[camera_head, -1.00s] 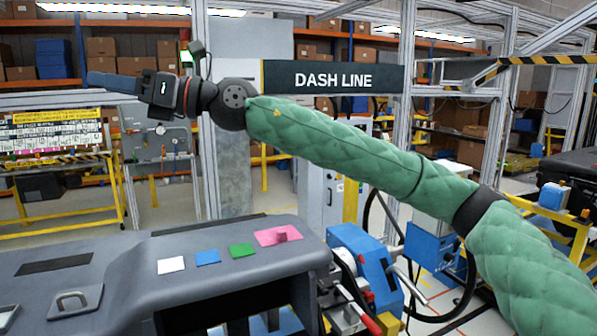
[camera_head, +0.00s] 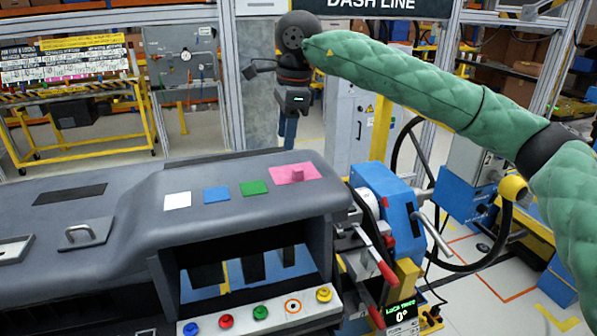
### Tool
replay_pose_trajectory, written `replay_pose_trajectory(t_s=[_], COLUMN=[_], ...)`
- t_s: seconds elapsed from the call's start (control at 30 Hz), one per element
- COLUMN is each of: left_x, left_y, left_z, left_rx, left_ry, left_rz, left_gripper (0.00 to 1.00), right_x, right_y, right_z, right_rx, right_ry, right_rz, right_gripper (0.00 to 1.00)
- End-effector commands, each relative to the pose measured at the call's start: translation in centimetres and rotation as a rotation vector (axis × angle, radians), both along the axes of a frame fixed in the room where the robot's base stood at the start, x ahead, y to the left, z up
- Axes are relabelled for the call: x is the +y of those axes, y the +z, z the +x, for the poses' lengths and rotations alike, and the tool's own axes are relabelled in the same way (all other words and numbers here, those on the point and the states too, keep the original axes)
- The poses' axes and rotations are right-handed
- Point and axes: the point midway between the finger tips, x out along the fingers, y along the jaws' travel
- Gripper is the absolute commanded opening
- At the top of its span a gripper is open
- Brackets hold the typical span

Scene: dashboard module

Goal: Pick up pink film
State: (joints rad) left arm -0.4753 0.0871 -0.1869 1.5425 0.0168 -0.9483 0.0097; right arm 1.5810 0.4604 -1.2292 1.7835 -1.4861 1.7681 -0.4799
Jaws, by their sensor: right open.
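The pink film (camera_head: 284,175) lies flat on the right end of the grey dashboard's top, with a small raised pink tab on it. My right gripper (camera_head: 287,145) points down above and behind the film, in the upper middle of the head view. Its blue fingers appear apart from the film and hold nothing that I can see; the gap between them is hard to make out. My left gripper is not in view.
A green film (camera_head: 255,188), a blue film (camera_head: 216,195) and a white film (camera_head: 177,201) lie in a row left of the pink one. The grey dashboard (camera_head: 130,185) has a handle (camera_head: 88,233) on top. A blue clamp fixture (camera_head: 385,205) stands at its right end.

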Motion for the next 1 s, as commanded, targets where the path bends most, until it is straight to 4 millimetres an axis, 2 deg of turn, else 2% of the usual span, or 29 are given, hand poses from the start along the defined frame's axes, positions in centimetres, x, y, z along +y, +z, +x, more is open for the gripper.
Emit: replay_pose_trajectory(t_s=[0.1, 0.2, 0.5, 0.73, 1.0], left_x=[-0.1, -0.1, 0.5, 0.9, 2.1], left_y=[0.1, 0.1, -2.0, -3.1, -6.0], left_z=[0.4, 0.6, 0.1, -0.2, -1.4], left_rx=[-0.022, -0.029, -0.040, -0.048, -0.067], left_ry=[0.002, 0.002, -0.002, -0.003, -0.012], left_rz=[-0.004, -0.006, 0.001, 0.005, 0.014], left_gripper=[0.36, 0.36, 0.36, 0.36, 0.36], right_x=[-1.8, -2.6, -2.6, -2.6, -2.5], right_y=[-0.2, -0.2, -2.3, -3.1, -4.8], right_z=[-0.4, -0.6, -0.6, -0.6, -0.5], right_rx=[0.019, 0.030, 0.029, 0.029, 0.030], right_ry=[0.027, 0.047, 0.066, 0.066, 0.066], right_rz=[-0.097, -0.140, -0.138, -0.137, -0.137], right_gripper=[0.44, 0.44, 0.44, 0.44, 0.44])
